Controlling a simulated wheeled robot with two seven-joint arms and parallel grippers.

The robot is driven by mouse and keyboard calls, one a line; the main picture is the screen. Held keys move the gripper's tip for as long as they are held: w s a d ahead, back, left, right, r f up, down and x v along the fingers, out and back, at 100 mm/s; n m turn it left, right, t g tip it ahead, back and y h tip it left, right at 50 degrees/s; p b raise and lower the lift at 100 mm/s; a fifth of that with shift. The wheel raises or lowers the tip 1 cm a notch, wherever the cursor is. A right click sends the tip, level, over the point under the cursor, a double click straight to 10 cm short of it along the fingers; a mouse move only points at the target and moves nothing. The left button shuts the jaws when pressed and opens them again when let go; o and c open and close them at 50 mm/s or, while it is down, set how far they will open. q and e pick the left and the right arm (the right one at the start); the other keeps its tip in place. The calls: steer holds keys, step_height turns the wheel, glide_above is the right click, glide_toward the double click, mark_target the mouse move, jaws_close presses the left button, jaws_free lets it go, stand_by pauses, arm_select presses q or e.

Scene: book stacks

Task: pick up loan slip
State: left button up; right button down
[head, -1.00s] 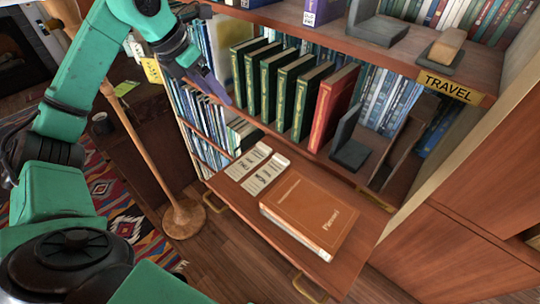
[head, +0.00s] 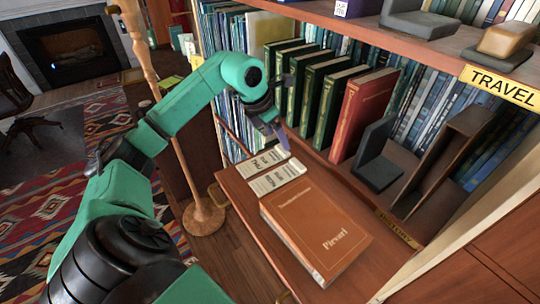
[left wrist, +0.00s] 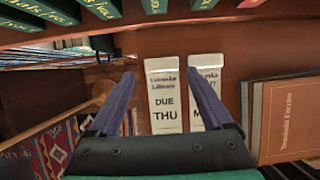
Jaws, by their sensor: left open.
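Two white loan slips lie side by side on the pull-out wooden shelf. One slip (head: 250,168) reads "DUE THU" in the left wrist view (left wrist: 164,95); the other slip (head: 277,178) is partly hidden there by a finger (left wrist: 207,74). My left gripper (head: 271,135) is above the far end of the slips in the head view. In the left wrist view its two fingers (left wrist: 160,88) are apart, with the "DUE THU" slip showing between them and nothing held. My right gripper is not in view.
An orange-brown book (head: 315,230) lies on the shelf beside the slips; it also shows in the left wrist view (left wrist: 290,118). Green books (head: 310,95) and a red book (head: 362,112) stand behind. A dark bookend (head: 377,158) is at their right. A lamp pole (head: 190,180) stands left.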

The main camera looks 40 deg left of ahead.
mark_target(281, 149)
arm_select(q)
steer(key=p+x, duration=0.2)
steer(key=x, duration=0.2)
steer(key=shift+d, duration=0.15)
steer(key=shift+f, duration=0.3)
steer(key=c, duration=1.1)
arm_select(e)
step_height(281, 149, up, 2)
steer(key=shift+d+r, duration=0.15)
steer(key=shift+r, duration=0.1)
arm_select(q)
steer(key=shift+r, duration=0.1)
steer(key=shift+w+r, duration=0.1)
steer(key=shift+r, duration=0.15)
step_height(281, 149, up, 6)
steer(key=shift+r+b, duration=0.15)
steer(key=shift+b, duration=0.75)
step_height(281, 149, up, 13)
steer(key=shift+r+p, duration=0.1)
steer(key=shift+p, duration=0.2)
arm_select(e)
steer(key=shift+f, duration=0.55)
